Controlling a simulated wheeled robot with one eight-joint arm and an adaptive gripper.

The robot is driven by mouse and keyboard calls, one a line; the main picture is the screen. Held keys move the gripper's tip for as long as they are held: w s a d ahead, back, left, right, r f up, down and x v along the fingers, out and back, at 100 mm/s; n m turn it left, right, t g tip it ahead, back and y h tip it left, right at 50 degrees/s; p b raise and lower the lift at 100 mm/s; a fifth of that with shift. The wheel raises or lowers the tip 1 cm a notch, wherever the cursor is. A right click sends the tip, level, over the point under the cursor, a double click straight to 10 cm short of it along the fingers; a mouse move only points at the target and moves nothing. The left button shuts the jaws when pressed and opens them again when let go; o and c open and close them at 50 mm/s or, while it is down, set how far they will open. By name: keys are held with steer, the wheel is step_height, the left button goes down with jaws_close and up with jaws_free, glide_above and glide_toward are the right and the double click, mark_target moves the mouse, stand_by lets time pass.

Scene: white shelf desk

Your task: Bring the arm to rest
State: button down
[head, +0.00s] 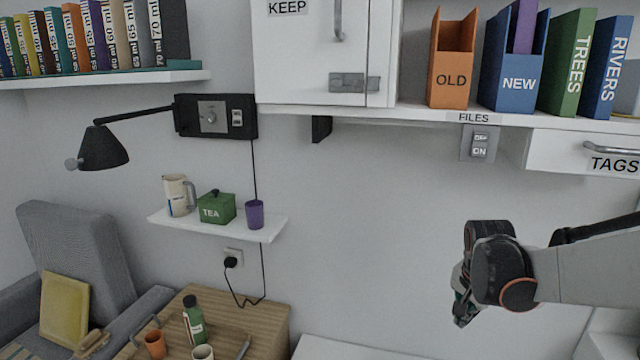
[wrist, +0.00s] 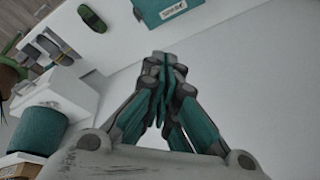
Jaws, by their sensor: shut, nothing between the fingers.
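My arm (head: 590,268) reaches in from the right edge in the head view, in front of the bare white wall below the drawer. My gripper (head: 462,305) hangs at its end and points downward, apart from the shelf and the wall. In the wrist view my gripper (wrist: 165,65) shows its teal and grey fingers brought together at the tips, with nothing between them.
A small shelf with a green TEA box (head: 216,208) is at left. The wrist view shows a green object (wrist: 92,18) on a white surface.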

steer(key=s+a+r+n+t, duration=0.1)
steer(key=s+a+r+n, duration=0.1)
steer(key=s, duration=0.5)
steer(key=s+a+r+n+t+y, duration=0.1)
steer(key=s+a+r+n, duration=0.1)
steer(key=s+a+n, duration=0.3)
steer(key=s+a+r+n+t, duration=0.2)
steer(key=s+a, duration=0.4)
steer(key=s, duration=0.4)
steer(key=shift+s+a+r+n+y, duration=0.25)
steer(key=shift+r+n, duration=0.35)
steer(key=shift+n, duration=0.6)
steer(key=shift+d, duration=0.1)
